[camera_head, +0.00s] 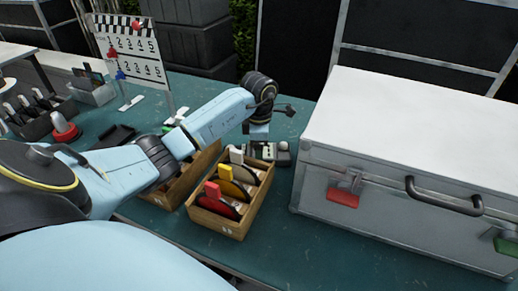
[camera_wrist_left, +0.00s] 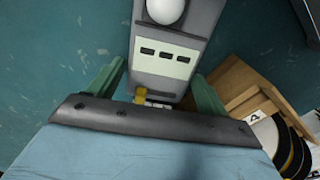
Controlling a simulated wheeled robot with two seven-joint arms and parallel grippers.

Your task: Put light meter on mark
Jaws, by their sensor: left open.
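The light meter (camera_wrist_left: 170,50) is a grey block with a white dome and a pale panel with three dark slots. It lies on the teal tabletop. In the head view, a grey and white piece of it (camera_head: 284,154) shows behind the wooden box. My left gripper (camera_wrist_left: 156,88) is open, with one greenish finger on each side of the meter's near end. I cannot tell whether the fingers touch it. In the head view the left gripper (camera_head: 260,133) hangs over the meter and partly hides it. I cannot make out the mark. My right gripper is not in view.
A wooden box (camera_head: 217,225) with red, yellow and white tabbed discs stands close in front of the meter. A large silver case (camera_head: 400,160) fills the right. A numbered board (camera_head: 131,60), a red-knobbed item (camera_head: 64,130) and trays are at left.

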